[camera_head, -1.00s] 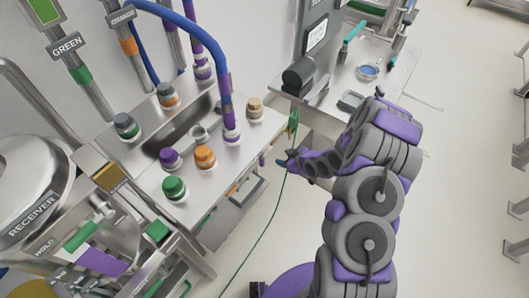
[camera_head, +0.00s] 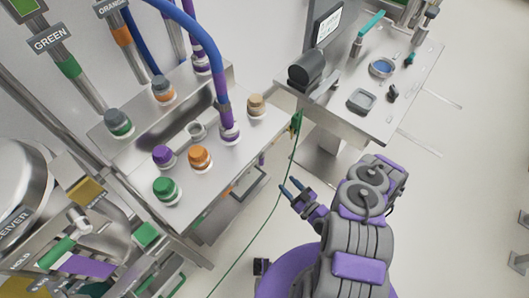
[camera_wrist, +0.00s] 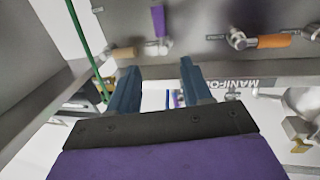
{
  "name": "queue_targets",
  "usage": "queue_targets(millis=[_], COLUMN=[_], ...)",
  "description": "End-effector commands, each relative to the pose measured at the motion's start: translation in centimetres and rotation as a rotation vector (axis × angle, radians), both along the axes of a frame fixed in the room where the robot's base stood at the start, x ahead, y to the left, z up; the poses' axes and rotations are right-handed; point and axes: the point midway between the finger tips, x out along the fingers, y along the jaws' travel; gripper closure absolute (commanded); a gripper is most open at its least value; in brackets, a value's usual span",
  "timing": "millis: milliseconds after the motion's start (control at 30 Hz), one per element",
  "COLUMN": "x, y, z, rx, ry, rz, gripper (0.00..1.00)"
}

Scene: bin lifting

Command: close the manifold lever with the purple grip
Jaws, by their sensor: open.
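In the wrist view the purple grip (camera_wrist: 158,20) of a lever shows at the top centre, on the grey manifold panel, pointing up in the picture from its valve body. My gripper (camera_wrist: 160,85) is open and empty, with its two blue fingers below the purple grip in the picture and apart from it. In the head view my gripper (camera_head: 291,187) is beside the front of the metal manifold cabinet (camera_head: 247,135), over the floor. The purple lever is too small there to make out its position well.
An orange-grip lever (camera_wrist: 272,41) is right of the purple one, and a tan grip (camera_wrist: 124,53) is left. Coloured caps stand on the cabinet top.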

Motion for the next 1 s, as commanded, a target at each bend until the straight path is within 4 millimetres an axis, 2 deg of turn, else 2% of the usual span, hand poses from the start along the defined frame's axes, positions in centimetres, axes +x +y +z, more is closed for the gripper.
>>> queue_targets(millis=[100,267,1000], x=[-0.6,0.3,10.0], y=[0.0,1.0,9.4], z=[0.0,-0.1,-0.2], rx=[0.018,0.02,0.02], ry=[-0.008,-0.011,-0.009], rz=[-0.005,-0.004,-0.002], gripper=[0.51,0.51,0.51])
